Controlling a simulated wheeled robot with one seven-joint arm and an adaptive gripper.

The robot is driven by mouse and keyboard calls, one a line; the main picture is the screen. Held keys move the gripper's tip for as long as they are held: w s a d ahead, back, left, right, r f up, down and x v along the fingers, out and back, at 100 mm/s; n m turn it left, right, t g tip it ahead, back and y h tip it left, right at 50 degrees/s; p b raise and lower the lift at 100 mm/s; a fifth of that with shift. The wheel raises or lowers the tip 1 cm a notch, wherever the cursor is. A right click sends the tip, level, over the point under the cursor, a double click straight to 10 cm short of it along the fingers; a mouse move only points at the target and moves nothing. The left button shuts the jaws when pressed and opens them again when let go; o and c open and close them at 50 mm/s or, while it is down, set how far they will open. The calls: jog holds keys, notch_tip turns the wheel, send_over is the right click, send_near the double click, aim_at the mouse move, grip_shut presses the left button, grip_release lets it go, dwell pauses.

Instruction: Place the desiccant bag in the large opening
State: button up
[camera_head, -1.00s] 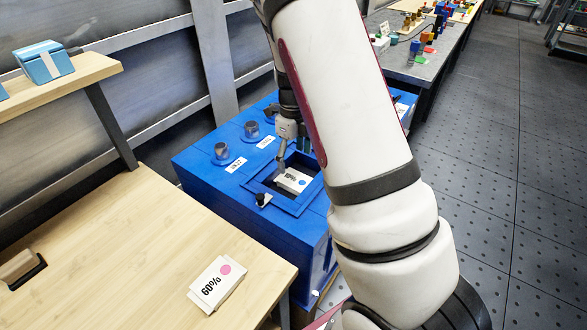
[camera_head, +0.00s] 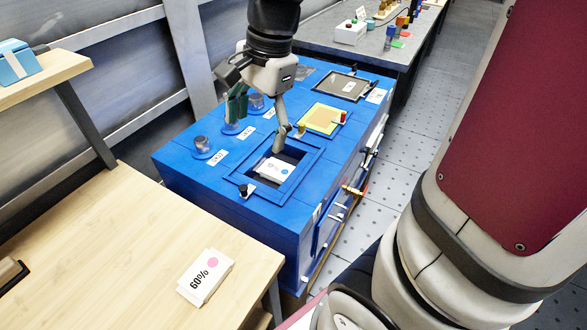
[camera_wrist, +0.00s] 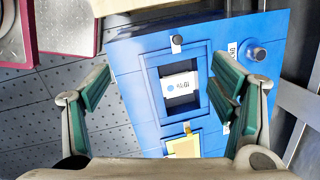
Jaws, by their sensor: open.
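A white bag with a blue dot (camera_head: 274,169) lies inside the large square opening (camera_head: 250,186) in the top of the blue housing. It also shows in the wrist view (camera_wrist: 180,92), within the opening's raised frame (camera_wrist: 153,110); its printed number is too small to read surely. A second white bag marked 60% with a pink dot (camera_head: 206,276) lies on the wooden table. My gripper (camera_head: 259,124) is above the opening, with its fingers spread wide and nothing between them. In the wrist view my gripper (camera_wrist: 162,82) frames the opening, apart from the bag.
The wooden table (camera_head: 110,240) is mostly clear at the front left. A shelf (camera_head: 40,82) holds a blue box (camera_head: 16,62).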

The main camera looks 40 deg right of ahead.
jog(key=s+a+r+n+h, duration=0.1)
jog(key=s+n, duration=0.6)
jog(key=s, duration=0.1)
jog(key=s+a+r+n+t, duration=0.1)
jog(key=s+a+n, duration=0.1)
jog(key=s+n, duration=0.6)
jog(key=shift+s+a+r+n+t+h, duration=0.3)
jog(key=shift+s+r+h, duration=0.1)
jog(key=shift+s, duration=0.05)
jog(key=shift+r, duration=0.1)
